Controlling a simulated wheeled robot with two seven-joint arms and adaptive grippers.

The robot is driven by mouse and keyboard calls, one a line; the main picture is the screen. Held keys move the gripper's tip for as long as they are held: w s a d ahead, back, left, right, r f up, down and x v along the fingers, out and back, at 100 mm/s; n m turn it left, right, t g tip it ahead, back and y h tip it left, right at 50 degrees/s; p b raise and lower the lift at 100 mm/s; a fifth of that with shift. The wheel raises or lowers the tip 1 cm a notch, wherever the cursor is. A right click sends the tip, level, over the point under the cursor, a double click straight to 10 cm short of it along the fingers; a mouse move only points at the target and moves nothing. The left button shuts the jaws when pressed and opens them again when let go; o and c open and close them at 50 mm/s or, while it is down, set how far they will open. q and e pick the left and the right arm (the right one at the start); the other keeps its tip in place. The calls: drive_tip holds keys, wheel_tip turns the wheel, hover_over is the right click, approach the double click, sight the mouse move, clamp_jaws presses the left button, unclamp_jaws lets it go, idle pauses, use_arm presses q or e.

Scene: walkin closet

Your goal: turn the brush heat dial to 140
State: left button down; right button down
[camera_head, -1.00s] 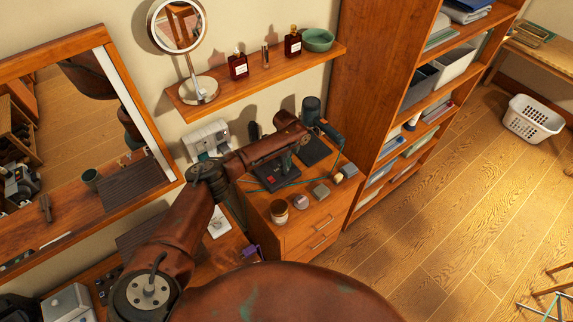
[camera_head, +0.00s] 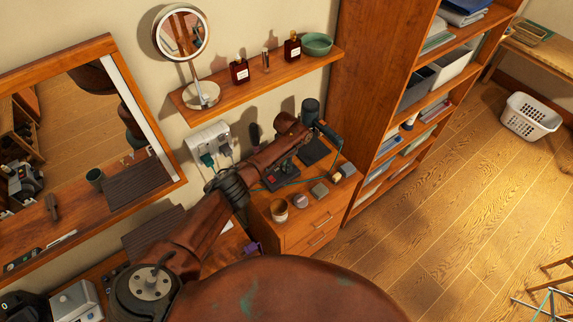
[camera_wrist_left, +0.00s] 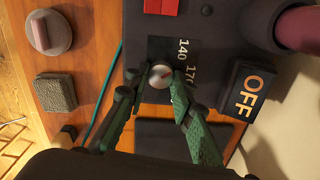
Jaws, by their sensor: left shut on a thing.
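The brush heat dial (camera_wrist_left: 160,75) is a small silver knob on a dark panel in the left wrist view. The numbers 140 (camera_wrist_left: 183,49) and 170 (camera_wrist_left: 190,77) are printed beside it, and an OFF label (camera_wrist_left: 249,91) is to the right. My left gripper (camera_wrist_left: 154,79) has its green fingers on either side of the knob and is shut on it. The setting of the knob's mark is too small to read surely. In the head view the dark unit with a red part (camera_head: 281,177) sits on the drawer cabinet, partly behind my left arm. My right gripper is not in view.
A red block (camera_wrist_left: 161,6) and a mauve rounded thing (camera_wrist_left: 302,30) are near the dial. Small boxes and jars stand on the cabinet (camera_head: 312,213). A wall outlet (camera_head: 207,143) with plugs, a shelf (camera_head: 262,82) and a mirror are around the arm.

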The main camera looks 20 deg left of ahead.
use_arm(q)
drive_tip(key=shift+n, duration=0.8)
drive_tip(key=c, duration=1.7)
unclamp_jaws()
drive_tip(key=shift+o, duration=0.2)
wheel_tip(320, 180, up, 8)
drive_tip(key=shift+f, duration=0.2)
